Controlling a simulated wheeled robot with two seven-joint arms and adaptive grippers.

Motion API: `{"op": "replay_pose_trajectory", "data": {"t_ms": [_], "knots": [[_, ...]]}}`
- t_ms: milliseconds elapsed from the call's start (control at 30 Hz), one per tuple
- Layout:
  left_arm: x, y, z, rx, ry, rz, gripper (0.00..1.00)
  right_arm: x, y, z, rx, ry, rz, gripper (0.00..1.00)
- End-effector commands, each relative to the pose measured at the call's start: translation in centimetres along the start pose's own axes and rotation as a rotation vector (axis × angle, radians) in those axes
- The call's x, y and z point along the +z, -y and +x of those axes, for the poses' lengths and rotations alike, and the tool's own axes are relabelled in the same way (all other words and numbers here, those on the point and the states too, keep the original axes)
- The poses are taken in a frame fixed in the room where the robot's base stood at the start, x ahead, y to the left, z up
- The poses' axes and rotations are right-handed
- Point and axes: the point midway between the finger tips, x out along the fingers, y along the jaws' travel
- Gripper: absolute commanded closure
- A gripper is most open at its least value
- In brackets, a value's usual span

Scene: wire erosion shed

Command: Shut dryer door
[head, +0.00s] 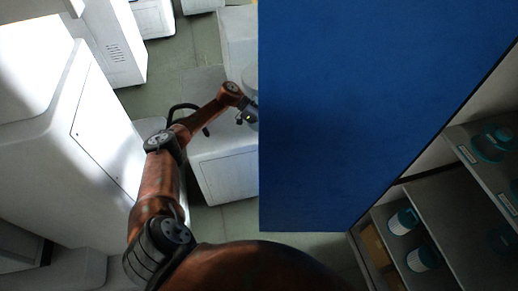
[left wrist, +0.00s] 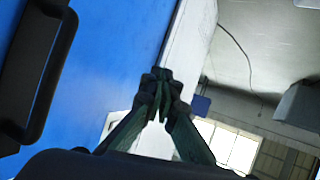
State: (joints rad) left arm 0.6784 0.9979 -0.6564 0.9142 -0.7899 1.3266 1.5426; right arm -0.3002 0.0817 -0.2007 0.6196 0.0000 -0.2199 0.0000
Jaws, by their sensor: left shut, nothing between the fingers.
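A large blue panel (head: 370,100), which looks like the dryer door, fills the centre and right of the head view. A blue face (left wrist: 105,75) with a long black handle (left wrist: 35,70) shows at the left of the left wrist view; I cannot tell for certain that it is the same panel. My left arm reaches forward to the panel's left edge in the head view, where the gripper's tips are hidden. My left gripper (left wrist: 161,77) is shut and empty, beside the blue face's edge; contact cannot be told. My right gripper is not in view.
Grey shelves (head: 440,215) with teal-and-white cylinders (head: 403,221) stand at the right, beyond the panel. White machine cabinets (head: 85,130) stand at the left, and a low white unit (head: 222,170) lies below my left forearm. Green-grey floor (head: 195,60) shows between them.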

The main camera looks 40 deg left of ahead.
Motion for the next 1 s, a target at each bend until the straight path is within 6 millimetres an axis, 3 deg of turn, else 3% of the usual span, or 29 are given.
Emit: {"op": "replay_pose_trajectory", "data": {"t_ms": [33, 200, 300, 400, 567, 1000], "knots": [[-1.5, -1.0, -2.7, 0.06, 0.099, -0.016, 1.0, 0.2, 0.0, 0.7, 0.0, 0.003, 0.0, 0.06], [-3.6, -5.4, -10.6, 0.174, 0.397, -0.172, 1.0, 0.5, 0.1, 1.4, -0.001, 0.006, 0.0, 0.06], [-4.1, -7.0, -13.7, 0.186, 0.505, -0.247, 1.0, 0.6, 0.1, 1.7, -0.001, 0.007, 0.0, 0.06], [-4.2, -7.8, -15.1, 0.188, 0.558, -0.29, 1.0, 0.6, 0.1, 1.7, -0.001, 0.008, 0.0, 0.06], [-3.5, -8.4, -14.3, 0.192, 0.571, -0.302, 1.0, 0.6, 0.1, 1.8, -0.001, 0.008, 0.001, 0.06], [0.8, -10.7, -7.0, 0.193, 0.566, -0.299, 1.0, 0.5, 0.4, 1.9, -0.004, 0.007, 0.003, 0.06]]}}
